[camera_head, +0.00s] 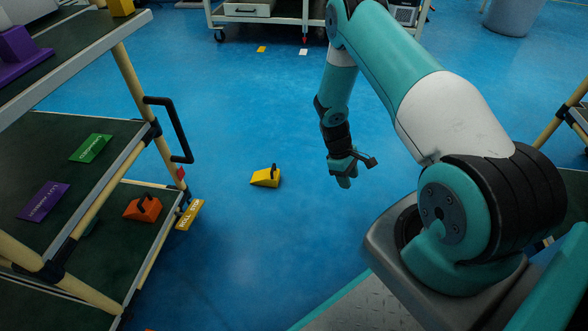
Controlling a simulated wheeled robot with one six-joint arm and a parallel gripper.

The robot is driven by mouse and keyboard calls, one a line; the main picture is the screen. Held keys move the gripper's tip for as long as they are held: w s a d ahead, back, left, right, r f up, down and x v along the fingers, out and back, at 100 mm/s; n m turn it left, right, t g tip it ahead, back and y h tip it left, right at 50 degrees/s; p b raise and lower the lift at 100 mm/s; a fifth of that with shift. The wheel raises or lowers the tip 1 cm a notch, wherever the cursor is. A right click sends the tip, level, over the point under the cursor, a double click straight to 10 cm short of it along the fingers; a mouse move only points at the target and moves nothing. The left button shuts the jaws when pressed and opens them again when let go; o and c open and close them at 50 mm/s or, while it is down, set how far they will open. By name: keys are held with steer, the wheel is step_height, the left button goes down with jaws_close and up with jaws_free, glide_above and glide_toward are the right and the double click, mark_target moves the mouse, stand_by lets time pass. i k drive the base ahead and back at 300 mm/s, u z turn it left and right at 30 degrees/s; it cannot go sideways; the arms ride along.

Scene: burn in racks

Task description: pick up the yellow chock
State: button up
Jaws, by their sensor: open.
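The yellow chock (265,178) is a wedge with a dark handle on top. It lies on the blue floor near the middle of the view, just right of the left rack. My gripper (352,178) hangs from my arm to the right of the chock, apart from it in the picture. The gripper is open and I see nothing between its fingers. Its height above the floor is hard to tell.
A rack (120,290) with dark shelves stands on the left, holding an orange chock (143,208). A yellow roll stop sign (190,215) is at its corner. A wheeled cart (285,20) stands at the back. The floor around the yellow chock is clear.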

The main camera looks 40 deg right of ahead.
mark_target(270, 176)
steer(key=z, duration=0.55)
steer(key=i, duration=0.85)
steer(key=u, duration=1.35)
